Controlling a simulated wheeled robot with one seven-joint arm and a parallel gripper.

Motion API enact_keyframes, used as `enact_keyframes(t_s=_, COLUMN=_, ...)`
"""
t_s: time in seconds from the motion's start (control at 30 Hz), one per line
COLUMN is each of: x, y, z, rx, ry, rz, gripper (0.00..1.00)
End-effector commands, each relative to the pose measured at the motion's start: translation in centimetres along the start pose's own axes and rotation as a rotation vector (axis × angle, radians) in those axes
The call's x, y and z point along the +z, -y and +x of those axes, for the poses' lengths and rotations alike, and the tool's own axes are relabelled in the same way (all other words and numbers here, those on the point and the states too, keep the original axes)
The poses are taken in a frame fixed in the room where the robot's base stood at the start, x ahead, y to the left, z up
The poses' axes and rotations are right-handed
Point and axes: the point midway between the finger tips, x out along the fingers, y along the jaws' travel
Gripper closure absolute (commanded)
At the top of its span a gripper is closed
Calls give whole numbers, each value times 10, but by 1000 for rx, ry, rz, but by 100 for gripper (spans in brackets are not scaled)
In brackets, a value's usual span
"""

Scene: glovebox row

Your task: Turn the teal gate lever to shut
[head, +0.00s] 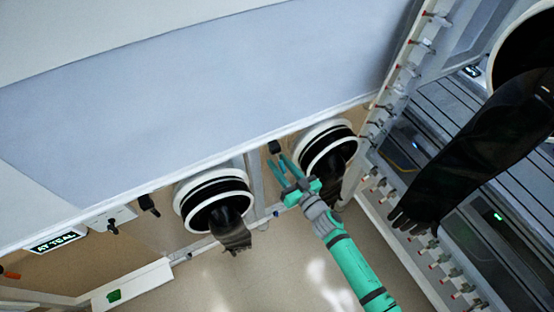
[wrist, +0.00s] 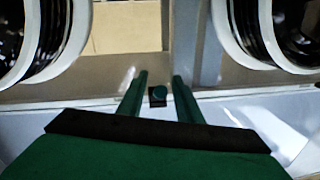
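A small teal round piece on a black block (wrist: 158,96) shows in the wrist view, between and just beyond my fingertips; it looks like the teal lever seen end-on. A small black fitting (head: 275,146) sits just past my fingertips in the head view, under the edge of the large pale panel, and is probably the same part. Its turn position cannot be read. My gripper (head: 277,161) is open, its two green fingers apart with nothing held; the fingers also show in the wrist view (wrist: 160,80). Whether they touch the lever I cannot tell.
Two white-ringed glove ports (head: 213,200) (head: 325,145) flank my gripper, with dark gloves hanging. Another black fitting (head: 148,204) is left, near a lit sign (head: 58,240) reading "AY TEAL". A rack with red-tipped fittings (head: 403,70) and a long black glove (head: 470,150) are right.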

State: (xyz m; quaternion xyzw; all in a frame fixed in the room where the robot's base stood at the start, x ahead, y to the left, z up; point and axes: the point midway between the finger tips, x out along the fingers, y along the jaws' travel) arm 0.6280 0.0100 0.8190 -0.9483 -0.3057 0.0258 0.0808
Motion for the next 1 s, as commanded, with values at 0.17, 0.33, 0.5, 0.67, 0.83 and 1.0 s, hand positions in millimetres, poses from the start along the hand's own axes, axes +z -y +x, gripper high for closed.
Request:
enact_keyframes(t_s=0.17, x=0, y=0, z=16, rx=-1, ry=0, rz=1, gripper=68)
enact_keyframes(t_s=0.33, x=0, y=0, z=21, rx=0, ry=1, rz=1, gripper=68)
enact_keyframes(t_s=0.5, x=0, y=0, z=22, rx=0, ry=1, rz=1, gripper=68)
enact_keyframes(t_s=0.67, x=0, y=0, z=22, rx=0, ry=1, rz=1, gripper=90)
enact_keyframes(t_s=0.83, x=0, y=0, z=21, rx=0, ry=1, rz=0, gripper=100)
enact_keyframes(t_s=1.0, x=2, y=5, z=26, rx=-12, ry=-15, rz=0, gripper=100)
